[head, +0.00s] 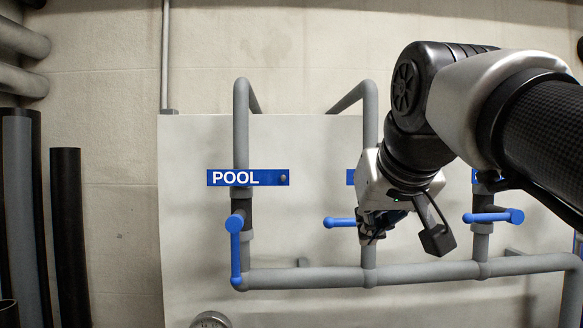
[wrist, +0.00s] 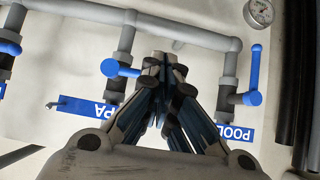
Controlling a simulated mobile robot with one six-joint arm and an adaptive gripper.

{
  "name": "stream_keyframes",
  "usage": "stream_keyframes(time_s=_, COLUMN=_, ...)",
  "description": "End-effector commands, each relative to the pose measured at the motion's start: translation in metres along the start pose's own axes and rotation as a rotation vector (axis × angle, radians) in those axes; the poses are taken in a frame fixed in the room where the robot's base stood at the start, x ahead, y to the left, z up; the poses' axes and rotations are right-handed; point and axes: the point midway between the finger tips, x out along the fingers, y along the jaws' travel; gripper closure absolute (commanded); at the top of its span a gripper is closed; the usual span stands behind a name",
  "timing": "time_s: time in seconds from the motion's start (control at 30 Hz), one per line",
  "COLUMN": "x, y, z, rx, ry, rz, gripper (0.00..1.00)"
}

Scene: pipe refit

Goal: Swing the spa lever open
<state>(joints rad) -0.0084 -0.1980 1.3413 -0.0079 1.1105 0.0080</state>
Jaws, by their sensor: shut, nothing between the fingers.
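The spa lever (head: 341,222) is blue and lies level, crosswise to its upright pipe; its handle points left in the head view. In the wrist view, where the scene appears turned over, the spa lever (wrist: 121,71) is beside my fingertips, handle end towards them. The spa sign (wrist: 90,107) is blue, with its lettering partly readable. My gripper (head: 371,236) is shut and empty in front of the spa pipe, hiding the lever's pivot in the head view. The fingers (wrist: 165,66) are together in the wrist view. I cannot tell whether they touch the lever.
The pool lever (head: 236,252) hangs upright along its pipe, left of my gripper. A third blue lever (head: 490,217) lies level at right. A grey horizontal pipe (head: 320,278) runs below. A round gauge (head: 210,320) is at lower left. Dark pipes (head: 68,240) stand far left.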

Motion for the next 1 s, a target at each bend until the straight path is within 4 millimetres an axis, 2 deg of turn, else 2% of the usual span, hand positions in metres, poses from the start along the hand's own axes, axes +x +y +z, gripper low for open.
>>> stream_keyframes(time_s=0.03, x=-0.018, y=0.0, z=-0.036, rx=0.0, ry=0.021, rz=0.0, gripper=1.0)
stream_keyframes(time_s=0.1, x=-0.03, y=-0.001, z=-0.063, rx=0.0, ry=0.048, rz=-0.001, gripper=1.0)
stream_keyframes(time_s=0.2, x=-0.042, y=-0.001, z=-0.089, rx=0.0, ry=0.074, rz=-0.001, gripper=1.0)
stream_keyframes(time_s=0.27, x=-0.046, y=-0.001, z=-0.098, rx=0.001, ry=0.084, rz=-0.001, gripper=1.0)
stream_keyframes(time_s=0.4, x=-0.048, y=-0.001, z=-0.104, rx=0.001, ry=0.093, rz=-0.001, gripper=1.0)
stream_keyframes(time_s=0.77, x=-0.045, y=-0.001, z=-0.103, rx=0.001, ry=0.093, rz=-0.001, gripper=1.0)
stream_keyframes(time_s=0.87, x=-0.036, y=-0.001, z=-0.104, rx=0.001, ry=0.092, rz=-0.001, gripper=1.0)
stream_keyframes(time_s=1.0, x=-0.011, y=-0.001, z=-0.106, rx=0.001, ry=0.089, rz=0.0, gripper=1.0)
